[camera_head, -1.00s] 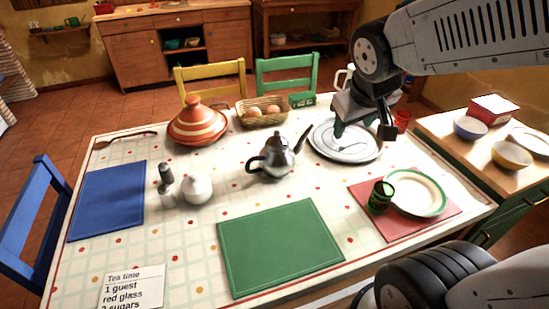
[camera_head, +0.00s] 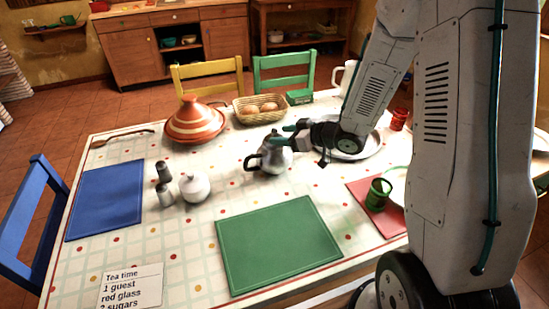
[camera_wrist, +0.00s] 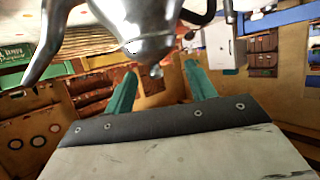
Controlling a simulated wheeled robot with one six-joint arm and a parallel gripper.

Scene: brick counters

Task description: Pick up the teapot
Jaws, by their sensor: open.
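The silver teapot (camera_head: 270,157) stands upright on the table, its dark handle toward the left. In the wrist view the teapot (camera_wrist: 135,20) shows inverted at the top, with its spout at the left, part of its handle at the right and its lid knob pointing down. My gripper (camera_head: 281,133) reaches in from the right at the height of the teapot's top and hides its spout in the head view. In the wrist view my gripper (camera_wrist: 160,68) has its two teal fingers apart, with the lid knob showing between their tips. I cannot tell whether they touch the teapot.
A white sugar bowl (camera_head: 195,187) and grey shakers (camera_head: 164,180) stand left of the teapot. An orange striped tagine (camera_head: 194,124) and an egg basket (camera_head: 260,110) are behind it. A green placemat (camera_head: 278,243) lies clear in front. A green cup (camera_head: 378,193) stands at right.

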